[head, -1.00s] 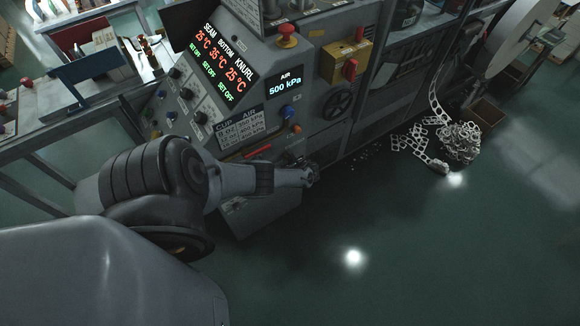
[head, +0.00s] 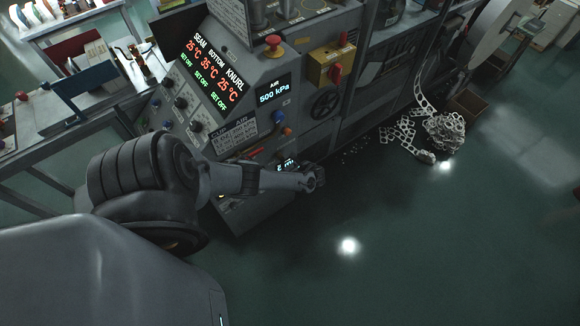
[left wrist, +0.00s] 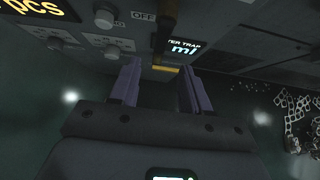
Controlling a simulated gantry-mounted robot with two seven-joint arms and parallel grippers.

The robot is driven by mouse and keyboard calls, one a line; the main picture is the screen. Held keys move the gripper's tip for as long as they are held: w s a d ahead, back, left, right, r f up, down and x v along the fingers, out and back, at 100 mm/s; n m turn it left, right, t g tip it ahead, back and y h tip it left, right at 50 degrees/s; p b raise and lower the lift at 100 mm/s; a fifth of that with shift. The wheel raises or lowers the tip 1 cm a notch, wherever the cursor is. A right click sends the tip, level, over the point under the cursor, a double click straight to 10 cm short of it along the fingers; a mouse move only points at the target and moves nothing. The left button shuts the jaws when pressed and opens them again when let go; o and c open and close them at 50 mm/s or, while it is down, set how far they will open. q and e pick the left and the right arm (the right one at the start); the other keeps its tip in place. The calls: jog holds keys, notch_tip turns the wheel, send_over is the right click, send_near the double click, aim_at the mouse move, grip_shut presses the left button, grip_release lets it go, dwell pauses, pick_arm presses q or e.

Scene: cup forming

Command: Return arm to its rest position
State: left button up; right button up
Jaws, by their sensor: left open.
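My left arm comes in from the left in the head view and reaches across the lower front of the grey machine's control panel (head: 210,95). My left gripper (head: 316,178) is at the arm's end, low beside the machine front, small and dark in that view. In the left wrist view the left gripper (left wrist: 158,90) shows two purple-grey fingers spread apart with nothing between them. Beyond the fingers are a dark lever-like part with a yellow strip (left wrist: 165,69) and a small lit display (left wrist: 188,47). My right gripper is in neither view.
Punched scrap strip (head: 443,133) lies heaped on the floor at the right. A workbench (head: 75,105) stands at the left. The green floor in front is clear.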

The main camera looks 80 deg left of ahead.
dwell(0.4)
pick_arm(q)
jog(key=s+d+f+m, duration=0.1)
jog(key=s+d+f, duration=0.2)
jog(key=s, duration=0.3)
jog(key=s+d+f, duration=0.3)
jog(key=s+d, duration=0.1)
jog(key=s, duration=0.1)
jog(key=s+d+r+n+t+h, duration=0.15)
jog(key=d+h, duration=0.35)
jog(key=d, duration=1.4)
jog(key=w+d+r+n+t+h, duration=0.2)
jog(key=w+d+r+n, duration=0.15)
jog(key=d+r, duration=0.6)
jog(key=w+d+r+n+t+p, duration=0.1)
jog(key=r+n+p, duration=0.3)
jog(key=r, duration=1.7)
jog(key=w+d+r+n+t+h+p, duration=0.1)
jog(key=w+r+n+t+p, duration=0.1)
jog(key=r+p, duration=1.2)
notch_tip(320, 180, up, 7)
jog(key=w+n, duration=0.1)
jog(key=w, duration=0.1)
jog(key=shift+w+n+t, duration=0.3)
jog(key=shift+n+t, duration=0.05)
jog(key=shift+n, duration=0.05)
